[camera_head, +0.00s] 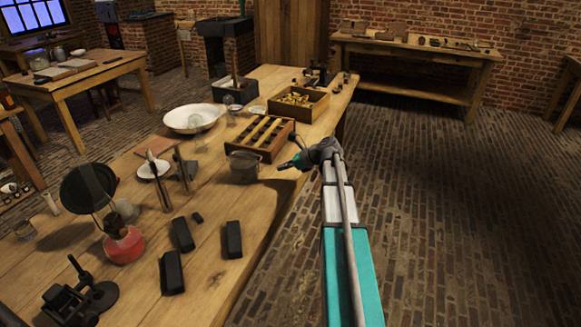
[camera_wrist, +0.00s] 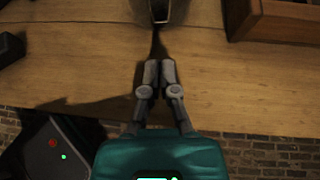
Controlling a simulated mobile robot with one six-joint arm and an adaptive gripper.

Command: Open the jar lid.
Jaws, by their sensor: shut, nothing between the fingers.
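A squat grey, glassy jar (camera_head: 243,167) stands on the wooden table near its right edge, just left of my gripper (camera_head: 284,165). Its top looks flat and grey; I cannot make out the lid as a separate part. In the wrist view my gripper (camera_wrist: 159,63) has its two grey fingers together, with nothing between them, above the table top. A dark rounded thing with a pale rim (camera_wrist: 161,12) shows at the top edge, beyond the fingertips and apart from them; it may be the jar, mostly cut off.
A wooden compartment tray (camera_head: 259,138) stands just behind the jar, and a box of small pieces (camera_head: 299,103) behind that. A white bowl (camera_head: 193,118) is left of them. Dark blocks (camera_head: 233,240) and a red-based flask (camera_head: 124,245) stand nearer. Brick floor (camera_head: 450,200) lies clear to the right.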

